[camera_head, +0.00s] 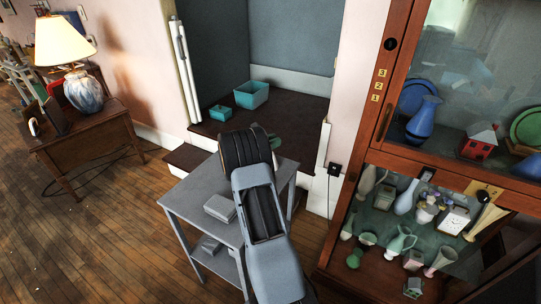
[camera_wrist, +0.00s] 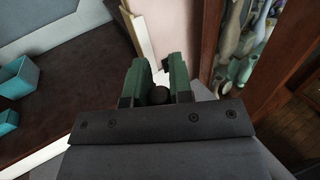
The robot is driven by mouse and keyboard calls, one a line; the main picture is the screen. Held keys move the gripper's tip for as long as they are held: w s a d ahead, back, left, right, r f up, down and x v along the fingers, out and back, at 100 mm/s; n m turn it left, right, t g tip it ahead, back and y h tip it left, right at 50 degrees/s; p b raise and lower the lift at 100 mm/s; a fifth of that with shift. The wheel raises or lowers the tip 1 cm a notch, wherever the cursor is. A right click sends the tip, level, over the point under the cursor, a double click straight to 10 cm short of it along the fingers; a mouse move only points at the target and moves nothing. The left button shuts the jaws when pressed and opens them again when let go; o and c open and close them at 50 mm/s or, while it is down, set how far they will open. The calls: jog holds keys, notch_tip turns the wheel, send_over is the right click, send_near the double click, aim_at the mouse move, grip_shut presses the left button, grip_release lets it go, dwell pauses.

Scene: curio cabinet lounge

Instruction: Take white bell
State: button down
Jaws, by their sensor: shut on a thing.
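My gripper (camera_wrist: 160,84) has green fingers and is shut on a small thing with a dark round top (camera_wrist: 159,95). This looks like the handle end of the white bell, but no white body shows below it, so I cannot be sure. In the head view my arm reaches over the grey table, and a green finger (camera_head: 274,141) shows past the dark wrist. The held thing is hidden there by my arm. No other white bell can be made out clearly in either view.
A grey two-tier table (camera_head: 184,198) with a grey box (camera_head: 220,208) stands below my arm. A wooden glass cabinet (camera_head: 346,230) with several vases is at right. Teal boxes (camera_head: 252,95) sit in the alcove. A lamp (camera_head: 83,92) stands at left.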

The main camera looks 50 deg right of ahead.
jog(key=shift+r, duration=0.6)
notch_tip(320, 180, up, 2)
jog(key=shift+r+p, duration=0.2)
jog(key=shift+p, duration=0.1)
jog(key=s+a+r, duration=0.2)
jog(key=a+r, duration=0.2)
jog(key=a, duration=0.2)
jog(key=s+a+r+p, duration=0.1)
jog(key=s+a+r, duration=0.2)
jog(key=a+r, duration=0.2)
jog(key=shift+s+a+r, duration=0.2)
jog(key=shift+s+a, duration=0.1)
jog(key=shift+a, duration=0.65)
jog(key=c, duration=1.6)
grip_release()
grip_shut()
